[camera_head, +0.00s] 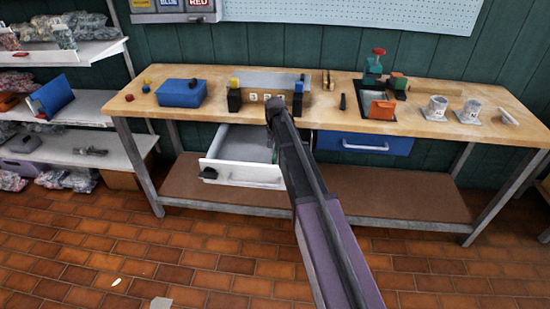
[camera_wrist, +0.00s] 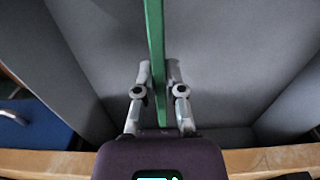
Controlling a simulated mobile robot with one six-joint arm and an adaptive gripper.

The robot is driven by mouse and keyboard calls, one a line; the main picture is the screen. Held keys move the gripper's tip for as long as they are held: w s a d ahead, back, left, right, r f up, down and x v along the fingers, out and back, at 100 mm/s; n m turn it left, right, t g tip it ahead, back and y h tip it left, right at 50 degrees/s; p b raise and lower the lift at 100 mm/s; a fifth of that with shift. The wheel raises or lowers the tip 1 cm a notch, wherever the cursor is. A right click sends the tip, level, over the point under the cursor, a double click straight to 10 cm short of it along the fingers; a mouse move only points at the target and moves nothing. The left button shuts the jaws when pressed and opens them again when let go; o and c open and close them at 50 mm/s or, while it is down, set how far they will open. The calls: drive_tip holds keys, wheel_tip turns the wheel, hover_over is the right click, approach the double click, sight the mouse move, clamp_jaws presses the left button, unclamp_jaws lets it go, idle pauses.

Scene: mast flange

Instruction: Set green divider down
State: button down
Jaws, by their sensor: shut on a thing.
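The green divider (camera_wrist: 154,30) is a thin upright strip, seen edge-on in the wrist view. My gripper (camera_wrist: 159,72) is shut on it, one finger on each side. Below it are the grey floor and walls of the open drawer (camera_wrist: 225,60). Whether the divider's lower edge touches the drawer floor cannot be told. In the head view the white drawer (camera_head: 240,172) is pulled out under the bench, and my arm reaches over its right part.
The wooden bench edge (camera_wrist: 255,158) runs close to my gripper. A blue drawer (camera_head: 365,144) is shut, right of the open one. The benchtop (camera_head: 325,119) holds a blue box (camera_head: 181,93), a fixture with numbered blocks, a black tray and two white cups. The lower shelf (camera_head: 400,206) is bare.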

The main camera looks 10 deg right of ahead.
drive_tip(key=shift+f, duration=0.1)
drive_tip(key=shift+f+b, duration=1.8)
drive_tip(key=shift+b, duration=0.1)
drive_tip(key=shift+f, duration=0.15)
drive_tip(key=c, duration=0.7)
unclamp_jaws()
drive_tip(key=shift+c, duration=0.2)
wheel_tip(320, 180, up, 12)
drive_tip(key=p, duration=1.2)
drive_tip(key=shift+r, duration=0.2)
